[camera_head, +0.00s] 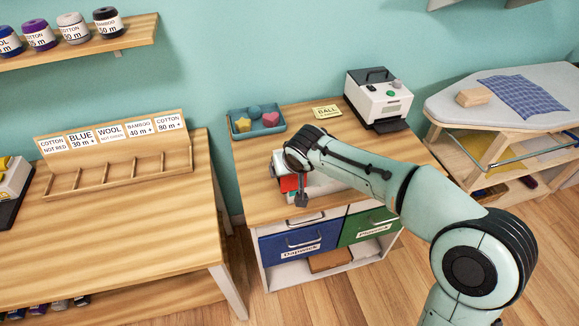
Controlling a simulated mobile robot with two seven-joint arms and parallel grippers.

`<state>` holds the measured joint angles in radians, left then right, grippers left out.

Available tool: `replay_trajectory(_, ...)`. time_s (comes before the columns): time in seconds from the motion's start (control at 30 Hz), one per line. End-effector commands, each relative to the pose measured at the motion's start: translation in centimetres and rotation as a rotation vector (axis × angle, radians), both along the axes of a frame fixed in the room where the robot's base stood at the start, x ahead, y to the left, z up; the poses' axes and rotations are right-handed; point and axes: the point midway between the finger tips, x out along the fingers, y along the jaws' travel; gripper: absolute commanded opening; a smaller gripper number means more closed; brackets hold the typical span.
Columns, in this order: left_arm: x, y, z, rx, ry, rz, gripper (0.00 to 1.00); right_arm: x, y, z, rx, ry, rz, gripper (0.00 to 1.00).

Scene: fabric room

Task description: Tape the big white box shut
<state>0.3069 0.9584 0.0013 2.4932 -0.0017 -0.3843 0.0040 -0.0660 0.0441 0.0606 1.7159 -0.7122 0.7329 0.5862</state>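My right arm reaches in from the right over the middle cabinet. Its gripper (302,198) points down at the cabinet's front left, and its fingers are too small and covered to tell open from shut. A red item (289,184) is right beside the gripper, mostly hidden; it may be a tape tool, but I cannot tell whether it is held. A white, box-like thing (325,188) lies under my forearm, largely covered, so I cannot see its flaps or any tape. My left gripper is not in view.
A blue-grey tray (257,129) with small shapes, a "BALL" card (327,112) and a white machine (379,97) stand at the cabinet's back. The left table (110,235) holds a labelled wooden rack (118,158). An ironing board (500,108) stands right.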

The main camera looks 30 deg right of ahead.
Motion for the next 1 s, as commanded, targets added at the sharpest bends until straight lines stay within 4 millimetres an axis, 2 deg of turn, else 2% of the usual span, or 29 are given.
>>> replay_trajectory(0.03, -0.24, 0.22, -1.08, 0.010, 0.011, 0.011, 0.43, -0.01, -0.01, -0.32, 0.000, 0.001, 0.000, 0.40)
replay_trajectory(1.0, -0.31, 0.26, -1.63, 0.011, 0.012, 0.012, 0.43, 0.02, 0.00, -0.46, 0.000, 0.001, 0.000, 0.40)
